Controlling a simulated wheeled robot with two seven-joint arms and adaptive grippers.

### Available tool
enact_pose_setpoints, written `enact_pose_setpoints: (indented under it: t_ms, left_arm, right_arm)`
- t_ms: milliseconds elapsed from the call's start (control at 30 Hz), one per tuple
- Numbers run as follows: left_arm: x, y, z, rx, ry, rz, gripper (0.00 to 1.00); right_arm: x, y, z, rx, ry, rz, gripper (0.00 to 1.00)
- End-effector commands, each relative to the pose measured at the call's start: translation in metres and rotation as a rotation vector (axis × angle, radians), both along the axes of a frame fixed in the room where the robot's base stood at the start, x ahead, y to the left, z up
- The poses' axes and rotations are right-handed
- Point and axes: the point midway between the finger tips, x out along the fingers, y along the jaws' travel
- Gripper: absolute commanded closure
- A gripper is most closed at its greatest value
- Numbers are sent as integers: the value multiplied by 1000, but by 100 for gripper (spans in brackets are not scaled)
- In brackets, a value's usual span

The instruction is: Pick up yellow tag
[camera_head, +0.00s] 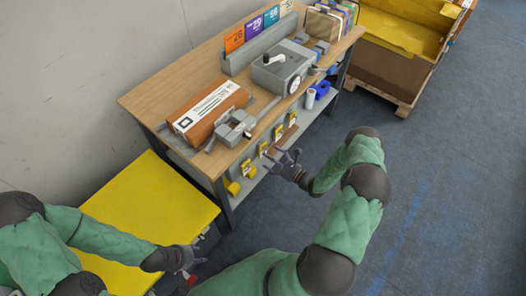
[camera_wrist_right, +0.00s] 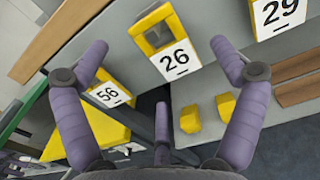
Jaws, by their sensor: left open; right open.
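Several yellow tags with white number plates hang along the front edge of the workbench (camera_head: 150,105). In the head view one yellow tag (camera_head: 246,168) is near the bench's near corner. In the right wrist view, tag 26 (camera_wrist_right: 173,50) is ahead between my fingers, tag 56 (camera_wrist_right: 110,92) is partly behind the left finger, and tag 29 (camera_wrist_right: 277,14) is cut off at the top right. My right gripper (camera_head: 288,163) is open and empty, just in front of the tag row. My left gripper (camera_head: 188,262) is open beside the yellow-topped surface, away from the tags.
On the bench are an orange box (camera_head: 210,105), a grey machine (camera_head: 282,68) and numbered coloured cards (camera_head: 255,28). The lower shelf holds yellow pieces (camera_wrist_right: 190,118) and a blue roll (camera_head: 322,88). A yellow-topped surface (camera_head: 150,215) stands at left.

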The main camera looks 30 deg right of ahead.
Motion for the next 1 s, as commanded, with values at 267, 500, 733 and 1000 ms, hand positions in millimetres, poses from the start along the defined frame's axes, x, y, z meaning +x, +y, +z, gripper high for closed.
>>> enact_pose_setpoints:
  t_ms: [267, 500, 733, 1000]
  left_arm:
    - [0, 0, -9, 0, 0, 0, 56]
    - [0, 0, -9, 0, 0, 0, 56]
    - [0, 0, -9, 0, 0, 0, 56]
    - [0, 0, -9, 0, 0, 0, 56]
  right_arm:
    - [30, 13, 0, 0, 1, 1, 5]
    - [32, 13, 1, 1, 1, 0, 5]
    - [32, 13, 1, 1, 1, 1, 54]
    - [32, 13, 1, 1, 1, 1, 54]
